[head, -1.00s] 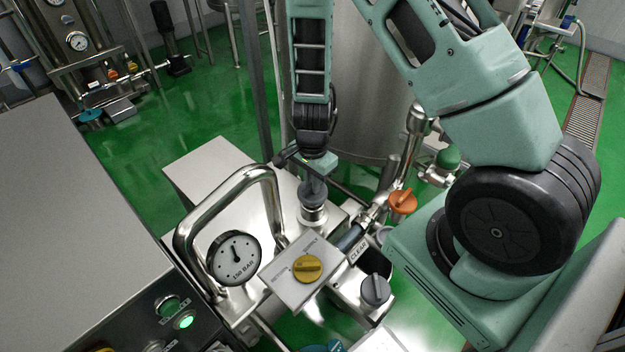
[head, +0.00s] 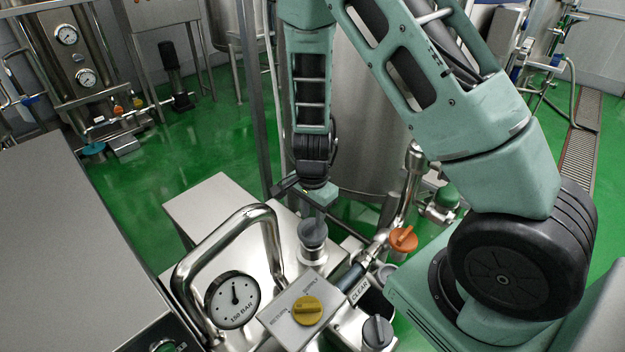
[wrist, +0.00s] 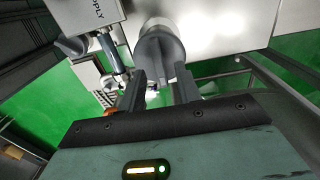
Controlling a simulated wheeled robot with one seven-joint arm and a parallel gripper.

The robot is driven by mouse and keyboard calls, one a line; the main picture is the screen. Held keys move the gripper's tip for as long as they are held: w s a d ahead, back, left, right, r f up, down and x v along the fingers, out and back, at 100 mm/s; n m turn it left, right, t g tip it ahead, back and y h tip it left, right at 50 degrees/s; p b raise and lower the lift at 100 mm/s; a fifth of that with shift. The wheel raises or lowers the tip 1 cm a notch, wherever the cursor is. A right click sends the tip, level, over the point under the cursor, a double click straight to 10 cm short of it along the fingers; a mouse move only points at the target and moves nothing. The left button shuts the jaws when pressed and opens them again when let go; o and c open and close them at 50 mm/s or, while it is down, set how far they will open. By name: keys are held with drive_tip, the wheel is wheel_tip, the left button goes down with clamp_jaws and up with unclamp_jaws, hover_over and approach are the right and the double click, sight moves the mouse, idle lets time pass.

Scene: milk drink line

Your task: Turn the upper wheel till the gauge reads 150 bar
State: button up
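The upper wheel (head: 312,232) is a grey round knob with a raised grip bar, on top of the steel block. It also shows in the wrist view (wrist: 158,46). My gripper (head: 316,212) points down just above it. In the wrist view its two fingers (wrist: 162,80) stand apart, with the wheel seen between and beyond them; I cannot tell whether they touch it. The round white gauge (head: 232,299), marked 150 BAR, is at the lower left of the head view. Its dark needle points about straight up; the scale is too small to read.
A bent steel pipe (head: 222,238) arches behind the gauge. A yellow selector (head: 307,310), another grey knob (head: 377,332) and an orange handle (head: 403,239) are near the wheel. A large steel tank (head: 360,110) stands behind my arm.

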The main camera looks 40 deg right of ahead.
sight(312, 223)
wheel_tip(312, 223, up, 15)
drive_tip(key=p, duration=0.2)
drive_tip(key=shift+a, duration=0.1)
idle(3.5)
drive_tip(key=s+a+r+n+b, duration=0.1)
drive_tip(key=s+a+r+n, duration=0.2)
drive_tip(key=s+a+n, duration=0.6)
drive_tip(key=s+a+r+n+b, duration=0.2)
drive_tip(key=s+a+n, duration=0.7)
drive_tip(key=n, duration=0.5)
drive_tip(key=shift+s+r+n+y, duration=0.3)
drive_tip(key=shift+s+r, duration=0.1)
drive_tip(key=shift+s, duration=0.5)
